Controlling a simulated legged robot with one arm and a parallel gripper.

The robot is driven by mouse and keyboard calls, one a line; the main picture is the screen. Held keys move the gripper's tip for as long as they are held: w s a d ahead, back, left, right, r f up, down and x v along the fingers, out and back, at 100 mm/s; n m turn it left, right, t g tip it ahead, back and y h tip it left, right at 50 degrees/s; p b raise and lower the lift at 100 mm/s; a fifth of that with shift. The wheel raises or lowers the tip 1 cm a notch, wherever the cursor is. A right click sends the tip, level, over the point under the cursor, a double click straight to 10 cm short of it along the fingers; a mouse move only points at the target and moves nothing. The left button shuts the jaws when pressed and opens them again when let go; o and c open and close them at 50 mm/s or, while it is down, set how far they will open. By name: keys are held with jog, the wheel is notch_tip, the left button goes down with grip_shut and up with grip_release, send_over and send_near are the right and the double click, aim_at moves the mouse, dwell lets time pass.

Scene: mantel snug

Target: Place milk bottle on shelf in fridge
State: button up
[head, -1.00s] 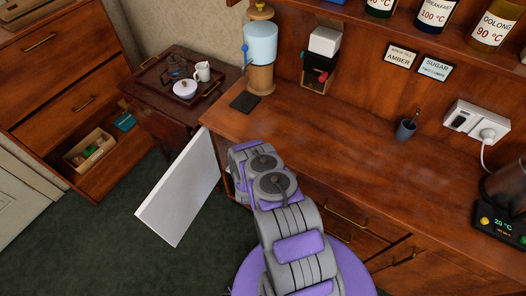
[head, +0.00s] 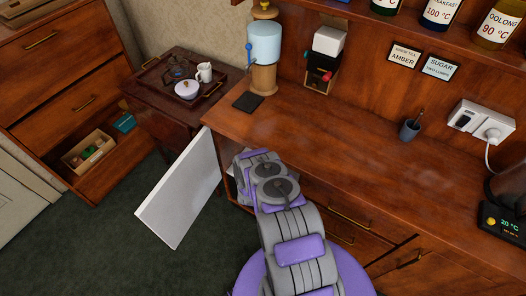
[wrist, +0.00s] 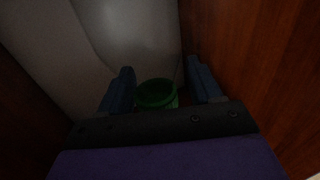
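The fridge's white door (head: 182,190) stands open under the left end of the wooden counter. My arm reaches down to the opening beside it, and my gripper is hidden there in the head view. In the dark wrist view, my gripper (wrist: 160,86) has its two blue fingers spread apart. A round green thing (wrist: 156,93), perhaps the milk bottle's cap, shows between the fingers, with a gap on its right; contact on the left is unclear. Pale walls (wrist: 75,45) lie ahead and left. The bottle's body and the shelf cannot be made out.
A wooden panel (wrist: 245,60) stands close on the gripper's right. The counter (head: 330,150) lies above the opening, with a dark pad (head: 248,102) and a dispenser (head: 264,55). Green carpet is clear.

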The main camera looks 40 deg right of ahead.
jog(key=shift+o, duration=0.3)
jog(key=shift+d+f, duration=0.1)
jog(key=shift+d, duration=0.25)
jog(key=v, duration=1.2)
jog(key=shift+a, duration=0.1)
